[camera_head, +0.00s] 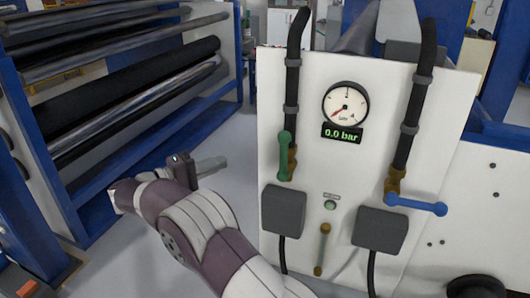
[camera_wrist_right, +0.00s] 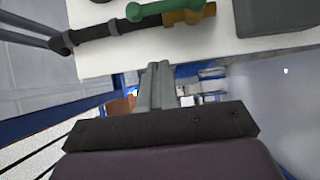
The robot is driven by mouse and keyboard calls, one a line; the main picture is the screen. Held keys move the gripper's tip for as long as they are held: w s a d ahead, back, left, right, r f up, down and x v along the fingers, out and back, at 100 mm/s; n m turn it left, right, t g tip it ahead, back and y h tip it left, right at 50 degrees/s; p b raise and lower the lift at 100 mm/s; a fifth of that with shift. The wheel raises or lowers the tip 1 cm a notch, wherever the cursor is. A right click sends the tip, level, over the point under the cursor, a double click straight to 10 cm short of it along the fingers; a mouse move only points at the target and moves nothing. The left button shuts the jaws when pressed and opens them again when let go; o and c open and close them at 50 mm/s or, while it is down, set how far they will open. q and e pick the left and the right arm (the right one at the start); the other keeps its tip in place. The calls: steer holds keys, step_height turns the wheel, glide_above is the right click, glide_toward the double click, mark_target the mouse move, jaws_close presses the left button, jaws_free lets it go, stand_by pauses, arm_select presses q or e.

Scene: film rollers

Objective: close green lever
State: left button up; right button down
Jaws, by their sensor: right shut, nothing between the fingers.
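The green lever (camera_head: 284,152) stands upright, in line with the left black pipe, on the left side of the white panel (camera_head: 320,75). In the right wrist view the green lever (camera_wrist_right: 150,9) lies across the top edge, beside its brass valve (camera_wrist_right: 188,16). My right gripper (camera_head: 213,165) is left of the lever in the head view, with a clear gap to it. Its fingers (camera_wrist_right: 156,78) are together and empty, and they point toward the panel's edge in the wrist view. My left gripper is not in view.
A blue lever (camera_head: 416,204) lies roughly crosswise to the right pipe (camera_head: 416,105). A gauge (camera_head: 345,103) above a display reads 0.0 bar. Two dark grey boxes (camera_head: 283,211) (camera_head: 379,230) protrude from the panel below. A roller rack (camera_head: 140,85) stands at the left.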

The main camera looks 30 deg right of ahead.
steer(key=p, duration=0.1)
glide_toward(284, 157)
steer(key=w+d+r, duration=0.1)
steer(key=w+d, duration=0.2)
steer(key=w, duration=0.3)
steer(key=shift+s+d+p, duration=0.35)
steer(key=shift+s+d, duration=1.05)
steer(key=shift+d, duration=0.15)
steer(key=shift+r, duration=0.1)
